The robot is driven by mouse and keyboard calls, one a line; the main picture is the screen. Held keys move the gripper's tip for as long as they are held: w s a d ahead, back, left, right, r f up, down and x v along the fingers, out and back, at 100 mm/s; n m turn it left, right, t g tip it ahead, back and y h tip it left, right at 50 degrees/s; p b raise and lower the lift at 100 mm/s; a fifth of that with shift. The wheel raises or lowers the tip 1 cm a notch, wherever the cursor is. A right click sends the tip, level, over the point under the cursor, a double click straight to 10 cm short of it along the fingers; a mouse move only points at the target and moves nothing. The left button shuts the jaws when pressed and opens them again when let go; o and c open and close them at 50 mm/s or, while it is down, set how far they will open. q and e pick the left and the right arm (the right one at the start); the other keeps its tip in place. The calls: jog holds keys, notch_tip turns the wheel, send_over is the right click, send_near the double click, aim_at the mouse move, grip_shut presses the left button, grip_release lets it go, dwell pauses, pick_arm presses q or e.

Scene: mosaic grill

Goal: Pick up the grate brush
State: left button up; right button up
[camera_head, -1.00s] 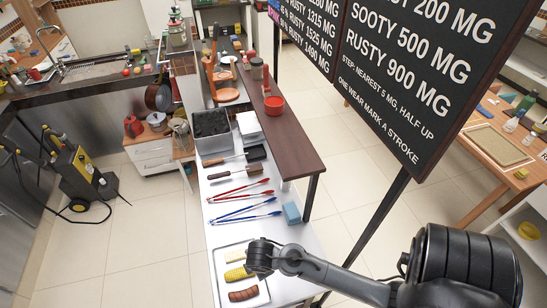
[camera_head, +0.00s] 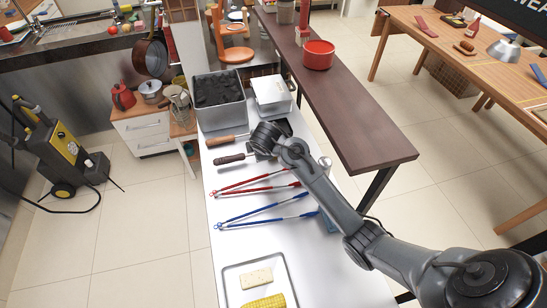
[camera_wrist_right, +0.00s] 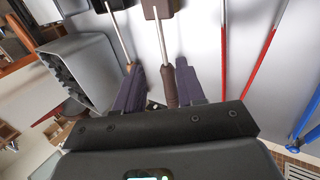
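The grate brush shows in the head view as a dark brown handle (camera_head: 230,160) on the white counter, its head hidden behind my right wrist. In the right wrist view its brown handle (camera_wrist_right: 170,86), thin metal shaft and dark brown block head (camera_wrist_right: 161,8) are visible. My right gripper (camera_wrist_right: 162,72) is open, with the handle between its two fingers, closer to the right finger. Whether the fingers touch it, I cannot tell. My left gripper is in neither view.
A second tool with a lighter brown handle (camera_head: 221,141) lies close beside the brush. Red tongs (camera_head: 250,188) and blue tongs (camera_head: 262,212) lie nearer. A charcoal bin (camera_head: 222,112) stands behind, and a food tray (camera_head: 228,288) is at the front.

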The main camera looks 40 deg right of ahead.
jog(key=b+x, duration=0.1)
jog(key=x, duration=0.2)
jog(key=shift+w+d+f, duration=0.15)
jog(key=shift+w+f, duration=0.1)
jog(key=shift+w, duration=0.05)
jog(key=shift+w+d+f, duration=0.15)
jog(key=shift+w+f, duration=0.15)
jog(key=shift+f, duration=0.3)
jog(key=x, duration=0.1)
jog(key=b+x, duration=0.2)
jog(key=shift+f, duration=0.55)
jog(key=shift+w+f, duration=0.3)
jog(key=shift+f, duration=0.05)
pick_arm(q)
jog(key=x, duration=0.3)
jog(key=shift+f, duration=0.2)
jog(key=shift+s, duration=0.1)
pick_arm(e)
jog(key=shift+c, duration=0.3)
grip_shut()
